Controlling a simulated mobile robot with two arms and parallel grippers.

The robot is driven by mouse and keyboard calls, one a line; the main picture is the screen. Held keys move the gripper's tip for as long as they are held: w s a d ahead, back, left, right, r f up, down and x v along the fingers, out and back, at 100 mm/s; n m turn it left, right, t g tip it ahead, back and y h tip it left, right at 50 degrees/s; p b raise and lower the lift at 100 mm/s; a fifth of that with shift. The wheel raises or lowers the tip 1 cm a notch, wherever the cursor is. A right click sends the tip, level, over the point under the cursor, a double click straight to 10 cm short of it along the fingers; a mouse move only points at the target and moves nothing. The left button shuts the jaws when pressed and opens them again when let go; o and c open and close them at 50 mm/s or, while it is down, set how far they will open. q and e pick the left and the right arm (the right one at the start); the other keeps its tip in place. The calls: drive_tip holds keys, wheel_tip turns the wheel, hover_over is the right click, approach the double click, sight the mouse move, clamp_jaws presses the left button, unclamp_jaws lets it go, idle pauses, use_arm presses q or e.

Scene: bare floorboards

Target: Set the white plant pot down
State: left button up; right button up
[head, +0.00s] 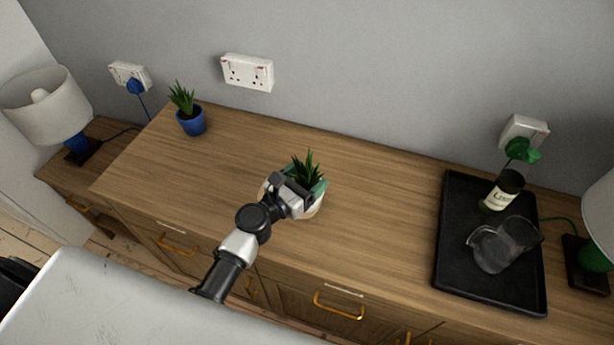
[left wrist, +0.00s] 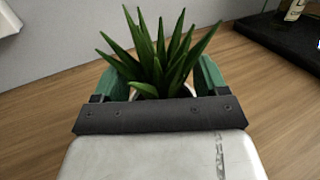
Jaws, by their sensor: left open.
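The white plant pot (head: 312,208) stands on the wooden sideboard near its front edge, with a spiky green plant (head: 308,168) in it. My left gripper (head: 302,186) is at the pot, its green fingers open on either side of it. In the left wrist view the plant (left wrist: 160,55) rises between the two green fingers (left wrist: 160,78). The gripper body hides most of the pot there, and I cannot tell whether the fingers touch it. My right gripper is not in view.
A blue pot (head: 191,122) with a plant stands at the back left of the sideboard (head: 380,190). A black tray (head: 450,235) at the right holds a bottle (head: 503,192) and a clear glass jug (head: 492,250). The sideboard top between them is mostly clear. Lamps stand at both sides.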

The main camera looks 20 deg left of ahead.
use_arm(q)
drive_tip(key=shift+r, duration=0.25)
drive_tip(key=b+v, duration=0.2)
drive_tip(key=v, duration=1)
drive_tip(key=shift+f, duration=0.1)
